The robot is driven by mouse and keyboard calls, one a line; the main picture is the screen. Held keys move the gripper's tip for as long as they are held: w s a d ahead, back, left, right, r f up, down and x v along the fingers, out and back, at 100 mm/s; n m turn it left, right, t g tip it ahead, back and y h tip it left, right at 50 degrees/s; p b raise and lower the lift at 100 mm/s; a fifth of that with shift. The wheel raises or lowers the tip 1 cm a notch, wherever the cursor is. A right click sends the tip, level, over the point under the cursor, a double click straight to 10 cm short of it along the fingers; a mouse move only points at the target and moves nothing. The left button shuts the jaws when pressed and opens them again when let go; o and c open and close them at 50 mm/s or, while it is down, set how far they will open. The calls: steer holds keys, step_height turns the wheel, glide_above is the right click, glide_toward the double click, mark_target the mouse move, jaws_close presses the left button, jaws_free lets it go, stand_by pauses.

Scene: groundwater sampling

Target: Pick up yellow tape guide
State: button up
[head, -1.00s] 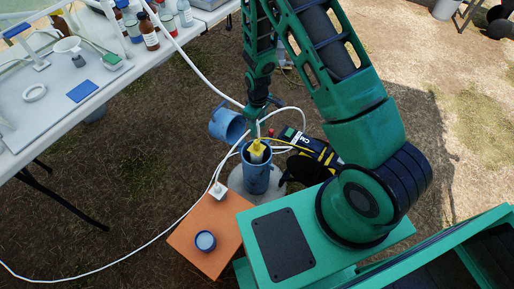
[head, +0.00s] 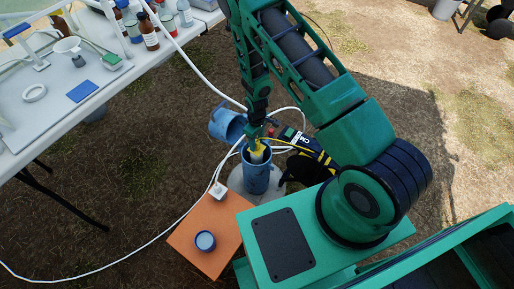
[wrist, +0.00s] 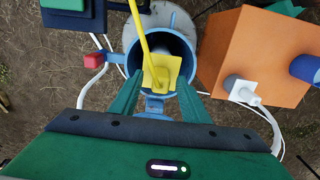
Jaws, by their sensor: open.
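The yellow tape guide (wrist: 161,73) sits at the mouth of the blue well pipe (wrist: 190,100), with a yellow tape running up from it in the wrist view. In the head view the yellow guide (head: 257,148) shows at the top of the blue pipe (head: 256,178), partly hidden by my gripper. My gripper (wrist: 158,88) is open, with one green finger on each side of the guide in the wrist view. In the head view my gripper (head: 255,140) points down just above the pipe. I cannot tell whether the fingers touch the guide.
An orange box (head: 207,240) with a blue cap (head: 205,241) stands close to the pipe. A blue open lid (head: 227,124) hangs beside the pipe. A black and yellow device (head: 318,150) and white hoses lie nearby. A white table (head: 60,95) with bottles stands at left.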

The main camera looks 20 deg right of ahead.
steer(key=shift+f, duration=0.6)
jaws_close()
steer(key=shift+r, duration=0.1)
